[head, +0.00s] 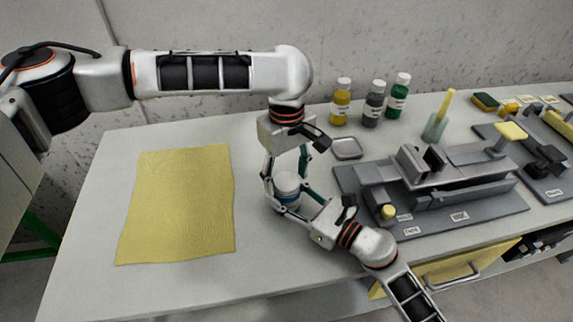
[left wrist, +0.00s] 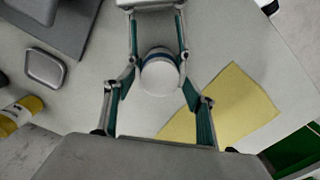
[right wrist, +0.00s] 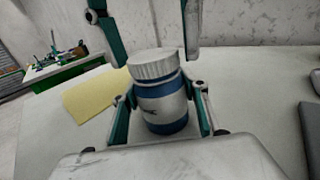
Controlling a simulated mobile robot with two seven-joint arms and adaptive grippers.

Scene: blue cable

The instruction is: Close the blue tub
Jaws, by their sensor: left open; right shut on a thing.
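The blue tub (head: 287,196) is a small jar with a blue and white body, upright on the table. A white ribbed lid (head: 288,182) sits on its top; I cannot tell whether it is screwed tight. The lid fills the middle of the left wrist view (left wrist: 160,74), and the tub stands upright in the right wrist view (right wrist: 163,104). My right gripper (head: 284,206) is shut around the tub's body from the front right. My left gripper (head: 287,178) points down from above, open, with its fingers on either side of the lid and apart from it.
A yellow cloth (head: 180,203) lies left of the tub. Bottles with yellow (head: 341,102), grey (head: 374,103) and green (head: 398,96) contents stand at the back. A small metal tray (head: 347,148) and a grey machine (head: 435,185) are on the right.

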